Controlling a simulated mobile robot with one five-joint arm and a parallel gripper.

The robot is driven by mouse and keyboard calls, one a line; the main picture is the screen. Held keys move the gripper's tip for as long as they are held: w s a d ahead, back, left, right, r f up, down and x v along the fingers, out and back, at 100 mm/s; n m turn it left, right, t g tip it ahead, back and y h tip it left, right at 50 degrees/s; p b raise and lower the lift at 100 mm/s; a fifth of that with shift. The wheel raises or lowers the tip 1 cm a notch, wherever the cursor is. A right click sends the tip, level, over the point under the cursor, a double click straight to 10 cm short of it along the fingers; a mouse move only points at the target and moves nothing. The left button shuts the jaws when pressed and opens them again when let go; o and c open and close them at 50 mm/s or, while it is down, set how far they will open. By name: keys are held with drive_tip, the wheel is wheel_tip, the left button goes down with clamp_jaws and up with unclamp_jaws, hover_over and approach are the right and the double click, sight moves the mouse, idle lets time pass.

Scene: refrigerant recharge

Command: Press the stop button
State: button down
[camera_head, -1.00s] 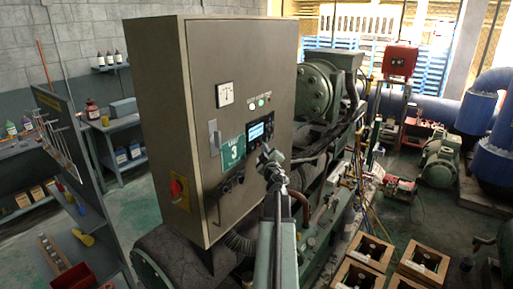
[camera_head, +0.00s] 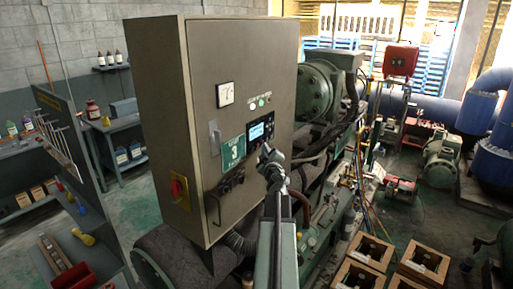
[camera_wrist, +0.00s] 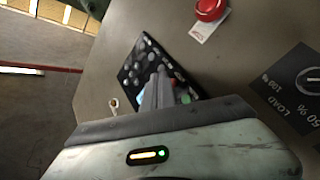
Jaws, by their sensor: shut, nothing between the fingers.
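The grey control cabinet (camera_head: 165,120) stands at the picture's middle in the head view. A black controller panel with a lit display (camera_head: 262,130) is on its front. The wrist view shows that panel's round buttons (camera_wrist: 148,60); a green button (camera_wrist: 185,97) shows just right of my fingers. The stop button cannot be singled out, and my fingers hide part of the panel. A red mushroom button (camera_wrist: 210,9) sits apart at the top edge. My gripper (camera_wrist: 160,78) is shut and empty, its tips over the panel; contact cannot be told. It also shows in the head view (camera_head: 266,150).
A red and yellow rotary switch (camera_head: 180,190) is on the cabinet's side. A dark LOAD dial plate (camera_wrist: 290,88) lies right of my fingers in the wrist view. Pipes and a green compressor (camera_head: 318,90) stand behind the cabinet. Wooden crates (camera_head: 370,250) are at the lower right.

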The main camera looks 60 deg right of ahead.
idle(0.4)
drive_tip(key=shift+w, duration=0.45)
drive_tip(key=shift+w, duration=0.3)
idle(0.4)
idle(0.4)
drive_tip(key=shift+s, duration=0.75)
drive_tip(key=s, duration=0.5)
idle(0.6)
